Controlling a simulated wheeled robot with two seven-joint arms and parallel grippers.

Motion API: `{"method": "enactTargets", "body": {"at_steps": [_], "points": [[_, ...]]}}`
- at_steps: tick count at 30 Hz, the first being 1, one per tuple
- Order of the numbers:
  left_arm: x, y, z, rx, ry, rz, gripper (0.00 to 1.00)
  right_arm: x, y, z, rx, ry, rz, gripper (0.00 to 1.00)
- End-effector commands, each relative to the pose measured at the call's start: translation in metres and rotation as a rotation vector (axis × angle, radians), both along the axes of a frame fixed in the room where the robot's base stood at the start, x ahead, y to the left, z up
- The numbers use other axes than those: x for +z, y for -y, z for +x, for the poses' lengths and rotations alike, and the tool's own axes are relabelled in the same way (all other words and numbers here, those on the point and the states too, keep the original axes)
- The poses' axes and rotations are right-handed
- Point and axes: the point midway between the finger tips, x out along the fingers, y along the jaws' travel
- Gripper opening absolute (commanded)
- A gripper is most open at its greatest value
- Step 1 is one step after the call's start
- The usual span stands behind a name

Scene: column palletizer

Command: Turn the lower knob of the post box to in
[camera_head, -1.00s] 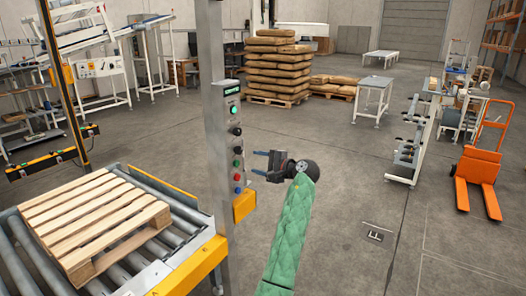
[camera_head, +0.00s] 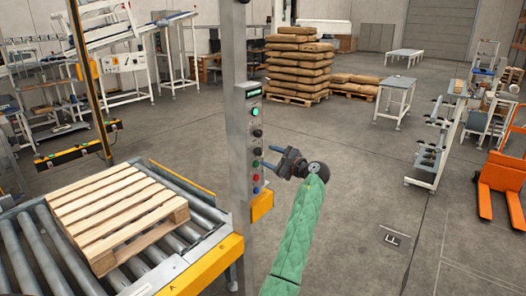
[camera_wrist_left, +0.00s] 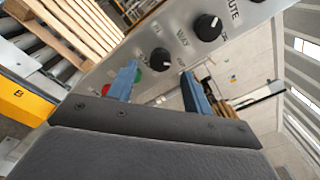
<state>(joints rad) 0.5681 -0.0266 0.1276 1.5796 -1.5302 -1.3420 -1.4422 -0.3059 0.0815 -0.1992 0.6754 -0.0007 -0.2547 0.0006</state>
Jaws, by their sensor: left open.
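The post box (camera_head: 255,140) is a grey panel on the metal post, with a display, lights, two black knobs and coloured buttons. The lower knob (camera_head: 257,151) is the second black one down. In the left wrist view the lower knob (camera_wrist_left: 160,58) shows near the "WAY" lettering, with a white mark at its lower right; I cannot read its setting surely. My left gripper (camera_head: 271,157) is open just right of the panel. Its blue fingers (camera_wrist_left: 160,82) stand apart on either side of the lower knob's line, not visibly touching it. My right gripper is not in view.
The upper knob (camera_wrist_left: 207,27) and a green button (camera_wrist_left: 137,75) lie close to the lower knob. A wooden pallet (camera_head: 115,213) lies on the roller conveyor (camera_head: 40,262) at left. An orange pallet truck (camera_head: 497,180) stands at right. The floor between is clear.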

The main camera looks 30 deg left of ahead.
Motion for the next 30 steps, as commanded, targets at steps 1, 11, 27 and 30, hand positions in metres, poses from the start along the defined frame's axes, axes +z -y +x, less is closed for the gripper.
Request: {"method": "enactTargets", "body": {"at_steps": [1,11,27,30], "points": [[0.003,-0.006,0.001,0.0,-0.001,0.0,0.5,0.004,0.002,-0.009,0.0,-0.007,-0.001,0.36],[0.001,-0.035,0.004,0.0,0.0,0.0,0.5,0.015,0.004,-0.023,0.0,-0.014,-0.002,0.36],[0.0,-0.037,0.004,-0.001,0.002,-0.001,0.11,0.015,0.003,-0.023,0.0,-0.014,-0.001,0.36],[0.0,-0.037,0.004,-0.001,0.002,-0.001,0.06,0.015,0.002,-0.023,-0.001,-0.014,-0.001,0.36]]}}
